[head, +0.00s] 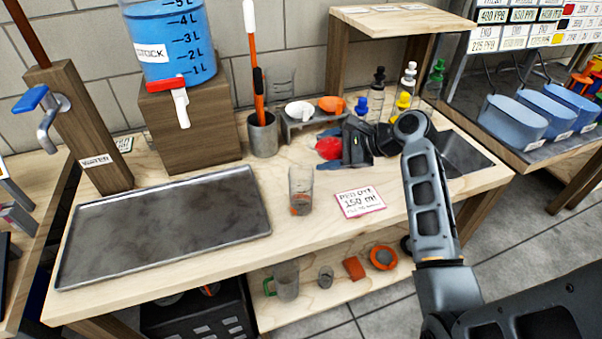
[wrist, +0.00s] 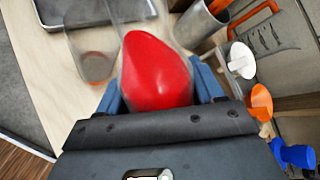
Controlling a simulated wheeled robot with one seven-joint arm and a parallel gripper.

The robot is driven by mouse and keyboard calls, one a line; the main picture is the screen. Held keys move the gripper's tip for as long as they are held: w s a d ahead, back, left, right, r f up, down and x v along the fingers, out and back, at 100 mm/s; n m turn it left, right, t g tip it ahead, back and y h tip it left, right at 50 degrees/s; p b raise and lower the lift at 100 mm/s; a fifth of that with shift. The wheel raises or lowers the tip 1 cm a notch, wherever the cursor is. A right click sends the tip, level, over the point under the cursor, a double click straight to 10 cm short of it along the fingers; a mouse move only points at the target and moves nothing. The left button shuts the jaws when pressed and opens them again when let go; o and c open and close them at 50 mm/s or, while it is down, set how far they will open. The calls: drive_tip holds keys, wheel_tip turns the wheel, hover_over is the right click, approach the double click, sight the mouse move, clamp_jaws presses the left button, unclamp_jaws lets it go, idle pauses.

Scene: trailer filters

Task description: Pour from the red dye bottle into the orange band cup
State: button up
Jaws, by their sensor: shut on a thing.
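My gripper (head: 327,149) is shut on the red dye bottle (head: 329,148), held above the bench between the blue fingers. Only a rounded red part of the bottle shows; the rest is hidden by my gripper, and I cannot tell its tilt. In the wrist view my gripper (wrist: 160,92) has the red bottle (wrist: 155,72) between its fingers. The orange band cup (head: 300,188) is clear and stands upright on the bench, left of and nearer than my gripper, apart from the bottle. In the wrist view the cup (wrist: 93,55) is up and left of the bottle.
A label card (head: 360,201) lies right of the cup. A dark tray (head: 165,225) lies left. A metal holder (head: 263,135) with an orange-handled tool stands behind. A small rack (head: 305,124) holds a white and an orange piece. Several dye bottles (head: 403,103) stand behind my arm.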

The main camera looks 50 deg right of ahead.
drive_tip(key=shift+d+f+b, duration=0.15)
drive_tip(key=shift+f+b, duration=0.85)
drive_tip(key=shift+b, duration=0.15)
drive_tip(key=shift+r, duration=0.2)
drive_tip(key=shift+n+h, duration=0.3)
drive_tip(key=shift+s+d+r+n+g+h+b, duration=0.15)
drive_tip(key=shift+d+r+n+g+h+b, duration=0.25)
drive_tip(key=shift+b, duration=0.4)
drive_tip(key=shift+s+f+n+g+h+b, duration=0.1)
drive_tip(key=shift+n+g+h+b, duration=0.35)
drive_tip(key=shift+b, duration=1.15)
drive_tip(key=shift+a+r+h+p, duration=0.2)
drive_tip(key=shift+r+h+p, duration=0.5)
drive_tip(key=shift+p, duration=0.65)
drive_tip(key=shift+r+n+g+h+p, duration=0.35)
drive_tip(key=shift+n+h+p, duration=0.1)
drive_tip(key=shift+p, duration=0.3)
idle(1.2)
drive_tip(key=shift+f, duration=0.1)
